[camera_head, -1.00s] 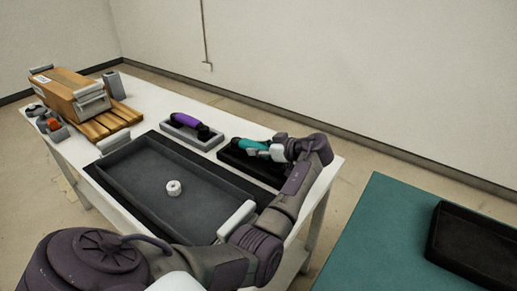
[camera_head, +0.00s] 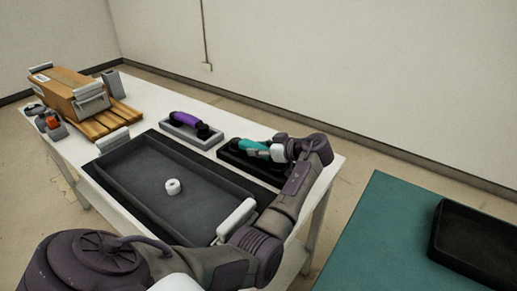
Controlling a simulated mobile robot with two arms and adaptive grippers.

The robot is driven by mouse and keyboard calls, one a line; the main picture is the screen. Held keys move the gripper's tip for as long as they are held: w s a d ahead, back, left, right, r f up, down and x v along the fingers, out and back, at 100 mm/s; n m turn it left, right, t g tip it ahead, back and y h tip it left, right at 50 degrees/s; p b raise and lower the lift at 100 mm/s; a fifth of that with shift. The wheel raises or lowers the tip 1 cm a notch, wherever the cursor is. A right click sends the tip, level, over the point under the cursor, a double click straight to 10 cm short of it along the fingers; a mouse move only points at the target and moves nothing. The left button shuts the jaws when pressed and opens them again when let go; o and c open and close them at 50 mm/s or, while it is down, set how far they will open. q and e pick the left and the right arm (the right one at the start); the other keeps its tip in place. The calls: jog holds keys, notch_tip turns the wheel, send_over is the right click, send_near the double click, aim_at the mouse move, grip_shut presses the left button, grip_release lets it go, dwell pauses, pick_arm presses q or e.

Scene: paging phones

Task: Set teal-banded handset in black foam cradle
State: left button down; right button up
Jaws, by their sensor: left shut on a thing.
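The teal-banded handset (camera_head: 253,145) is black at its ends with a teal grip. It lies at or just over the black foam cradle (camera_head: 229,157) on the right part of the white table; whether it is fully seated I cannot tell. My left gripper (camera_head: 271,150) is shut on the handset at its right side, and my wrist hides that end and part of the cradle. My right gripper is not in view.
A purple-banded handset (camera_head: 188,119) rests in a grey cradle (camera_head: 204,143) to the left. A dark tray (camera_head: 135,200) holding a white ring (camera_head: 173,187) fills the table's front. A cardboard box (camera_head: 62,88) stands on a wooden pallet (camera_head: 104,123). A teal table (camera_head: 370,230) bears a black tray (camera_head: 440,235).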

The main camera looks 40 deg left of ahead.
pick_arm(q)
jog(key=shift+f, duration=0.15)
jog(key=c, duration=1)
grip_release()
jog(key=shift+v, duration=2.85)
jog(key=v, duration=0.5)
jog(key=shift+d, duration=0.15)
jog(key=shift+p, duration=0.3)
